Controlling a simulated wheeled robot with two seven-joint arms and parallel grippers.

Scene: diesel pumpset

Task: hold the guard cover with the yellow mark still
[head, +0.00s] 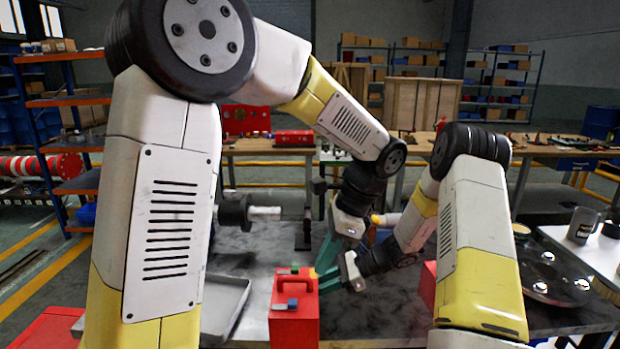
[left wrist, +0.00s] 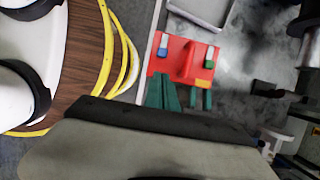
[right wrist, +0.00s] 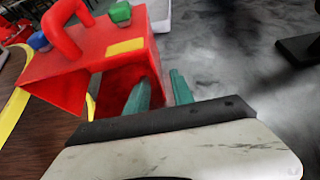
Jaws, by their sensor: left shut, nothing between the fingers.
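The red guard cover (head: 293,328) stands on the grey table at the front middle of the head view, with a handle on top. Its yellow mark (right wrist: 125,47) is on the top in the right wrist view, with a green block and a blue block nearby. My right gripper (right wrist: 164,80) has one finger inside the cover's open side and one outside, with the red wall between them. My left gripper (head: 325,258) is shut and empty, close to the cover's right side. In the left wrist view its fingers (left wrist: 163,85) are together beside the cover (left wrist: 178,50).
A grey tray (head: 240,292) lies left of the cover. A plate with shiny round parts (head: 545,280) and a mug (head: 581,226) are at the right. A dark stand (head: 304,228) rises behind the cover. Both arms cross close together over the table.

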